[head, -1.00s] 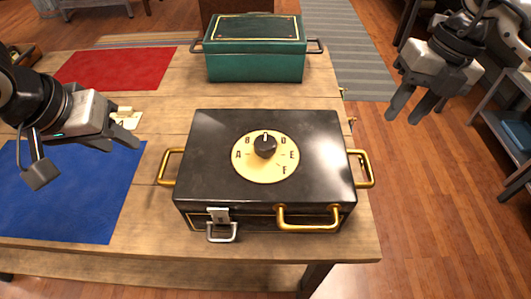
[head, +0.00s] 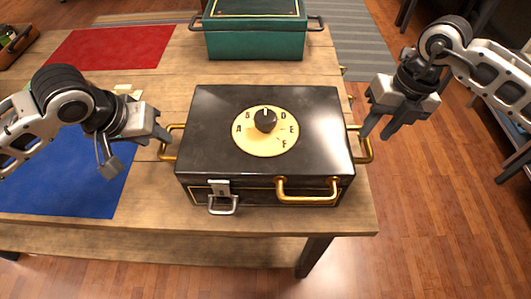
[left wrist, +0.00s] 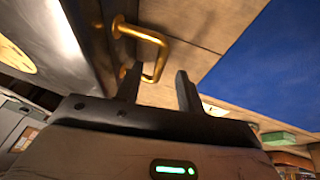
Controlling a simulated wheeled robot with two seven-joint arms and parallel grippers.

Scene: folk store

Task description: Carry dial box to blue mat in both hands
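The dial box (head: 215,150) is black, with a cream lettered dial (head: 252,143) and a dark knob on its lid. It sits closed on the wooden table. Brass handles stick out at its left (head: 170,148) and right (head: 366,150) sides. My left gripper (head: 160,156) is open beside the left handle; the left wrist view shows that handle (left wrist: 157,55) just ahead of its spread fingers (left wrist: 160,85). My right gripper (head: 377,134) is open near the right handle; contact cannot be told. The blue mat (head: 75,180) lies flat at the left, partly hidden by my left arm.
A green box (head: 255,38) with side handles stands behind the dial box. A red mat (head: 110,47) lies at the back left. Small pale cards (head: 122,88) lie behind the blue mat. The table's front and right edges are close to the dial box.

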